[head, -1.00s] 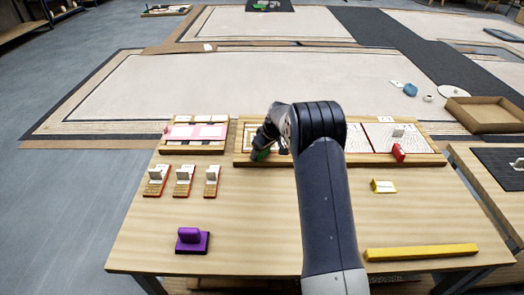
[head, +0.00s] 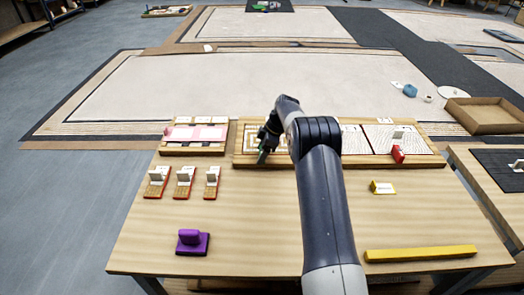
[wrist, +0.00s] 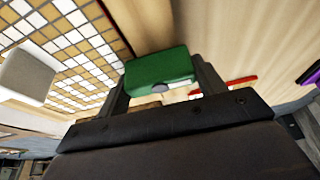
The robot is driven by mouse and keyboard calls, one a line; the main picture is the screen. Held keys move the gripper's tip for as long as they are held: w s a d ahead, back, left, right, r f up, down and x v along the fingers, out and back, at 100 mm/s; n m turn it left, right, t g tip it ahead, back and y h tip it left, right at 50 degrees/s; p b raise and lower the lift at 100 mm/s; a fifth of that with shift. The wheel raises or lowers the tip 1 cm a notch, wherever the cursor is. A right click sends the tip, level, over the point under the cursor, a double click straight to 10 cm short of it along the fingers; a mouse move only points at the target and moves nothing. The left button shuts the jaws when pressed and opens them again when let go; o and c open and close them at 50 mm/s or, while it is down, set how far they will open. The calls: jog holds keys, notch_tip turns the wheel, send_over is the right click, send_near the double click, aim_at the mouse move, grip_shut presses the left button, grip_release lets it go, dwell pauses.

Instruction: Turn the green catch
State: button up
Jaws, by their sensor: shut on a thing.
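The green catch (wrist: 158,66) is a small green block with a round grey spot on its near face, seen in the wrist view. My gripper (wrist: 163,88) has one finger on each side of it and is shut on it. In the head view my gripper (head: 264,154) is at the front edge of the long wooden panel frame (head: 345,163), at its left part. There the catch is mostly hidden by the gripper. A tiled mosaic panel with a square pattern (head: 252,133) lies just behind the gripper.
A smaller frame with pink tiles (head: 197,133) stands to the left. A red catch (head: 398,153) is on the long frame's right part. Several small tiled pieces, a purple block (head: 193,242), a yellow piece (head: 383,187) and a yellow bar (head: 421,252) lie on the table.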

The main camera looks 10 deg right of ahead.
dwell(0.4)
jog(key=o, duration=1)
jog(key=p+v, duration=0.2)
jog(key=v, duration=0.8)
jog(key=shift+d+r, duration=0.2)
jog(key=shift+r, duration=0.2)
jog(key=shift+f, duration=0.1)
jog(key=b+x, duration=0.2)
jog(key=x, duration=0.9)
